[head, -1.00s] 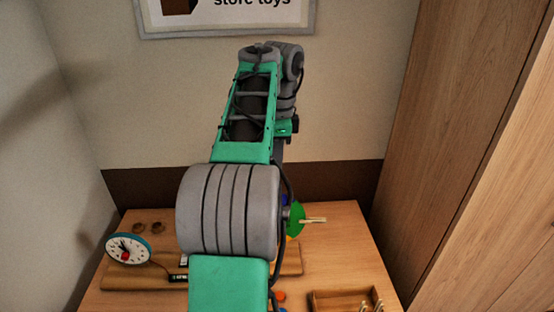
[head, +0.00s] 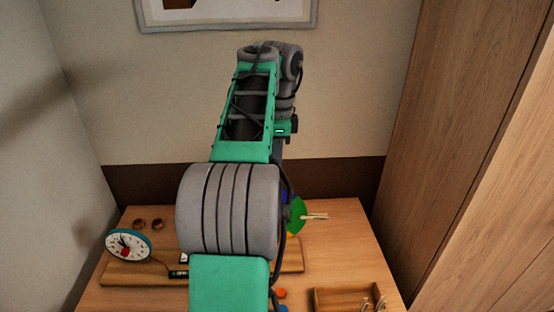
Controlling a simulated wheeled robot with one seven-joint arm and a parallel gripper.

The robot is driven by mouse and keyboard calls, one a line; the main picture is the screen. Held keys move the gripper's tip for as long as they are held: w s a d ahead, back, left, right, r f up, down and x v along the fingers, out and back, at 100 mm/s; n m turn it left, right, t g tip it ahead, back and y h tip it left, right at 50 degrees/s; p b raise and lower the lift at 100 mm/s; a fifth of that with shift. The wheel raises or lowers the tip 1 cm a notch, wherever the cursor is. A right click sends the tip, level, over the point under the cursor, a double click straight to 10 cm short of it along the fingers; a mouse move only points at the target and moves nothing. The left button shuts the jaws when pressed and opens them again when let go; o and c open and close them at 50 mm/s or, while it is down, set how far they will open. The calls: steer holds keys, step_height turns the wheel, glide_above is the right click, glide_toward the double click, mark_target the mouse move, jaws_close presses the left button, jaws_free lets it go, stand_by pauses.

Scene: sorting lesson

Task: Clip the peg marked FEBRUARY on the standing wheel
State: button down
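The standing wheel is mostly hidden behind my arm. A green part of it (head: 297,216) shows right of the arm, with small bits of blue and orange beside it. A pale wooden peg (head: 315,216) sticks out to the right from the green part; I cannot read any marking on it. More pale pegs (head: 376,304) stand in a wooden tray (head: 343,291) at the front right, partly cut off by the frame edge; their markings cannot be read. My gripper is hidden behind my arm.
A round clock with a teal rim (head: 128,245) stands at the left of the table (head: 340,250) on a wooden board (head: 140,273). Two small brown rings (head: 147,224) lie behind it. Small orange and blue pieces (head: 281,294) lie front centre. A tall wooden cabinet (head: 460,150) is right.

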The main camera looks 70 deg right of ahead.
steer(key=shift+f, duration=0.1)
steer(key=shift+w+a+f+b, duration=0.1)
steer(key=shift+w+f+b, duration=0.15)
steer(key=shift+f+b, duration=0.5)
steer(key=shift+r, duration=0.1)
steer(key=c, duration=1.5)
jaws_free()
